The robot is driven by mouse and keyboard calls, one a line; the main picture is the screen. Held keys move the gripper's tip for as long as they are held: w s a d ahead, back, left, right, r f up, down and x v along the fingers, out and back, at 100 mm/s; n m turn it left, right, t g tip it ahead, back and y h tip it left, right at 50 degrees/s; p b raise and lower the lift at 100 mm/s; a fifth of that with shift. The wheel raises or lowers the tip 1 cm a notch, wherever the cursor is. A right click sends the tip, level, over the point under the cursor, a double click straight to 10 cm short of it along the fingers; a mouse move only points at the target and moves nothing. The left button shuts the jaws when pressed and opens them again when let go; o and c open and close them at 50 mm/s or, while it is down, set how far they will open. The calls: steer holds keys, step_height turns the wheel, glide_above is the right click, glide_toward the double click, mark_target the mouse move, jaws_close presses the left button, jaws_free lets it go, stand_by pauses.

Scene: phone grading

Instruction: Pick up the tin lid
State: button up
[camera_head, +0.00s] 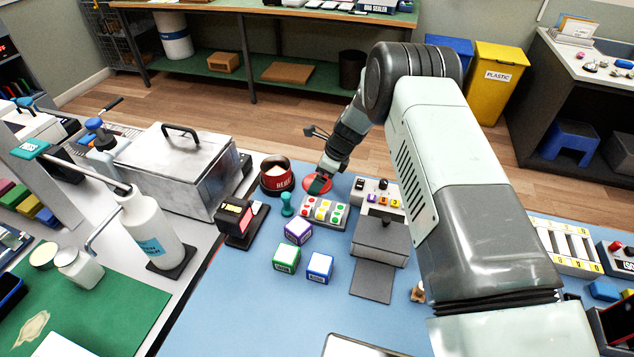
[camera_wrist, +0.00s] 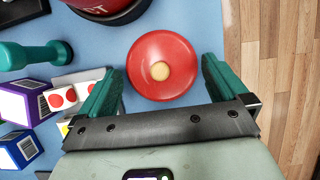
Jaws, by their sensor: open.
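The tin lid is a round red disc with a pale tan knob (camera_wrist: 163,68). It lies on the blue mat near its far edge, and part of it shows in the head view (camera_head: 317,184) beside my gripper. My gripper (camera_wrist: 155,78) is open, with its teal fingers on either side of the lid's near part. The lid is not held. In the head view, my gripper (camera_head: 320,184) hides part of the lid. The red tin (camera_head: 276,177) stands just left of the lid.
Several small boxes (camera_head: 298,231) lie nearer. A grey device (camera_head: 379,241) is to the right. The wooden floor (camera_wrist: 275,60) lies beyond the mat edge.

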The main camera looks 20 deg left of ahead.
steer(key=shift+f, duration=0.15)
steer(key=c, duration=1.1)
steer(key=shift+f, duration=0.1)
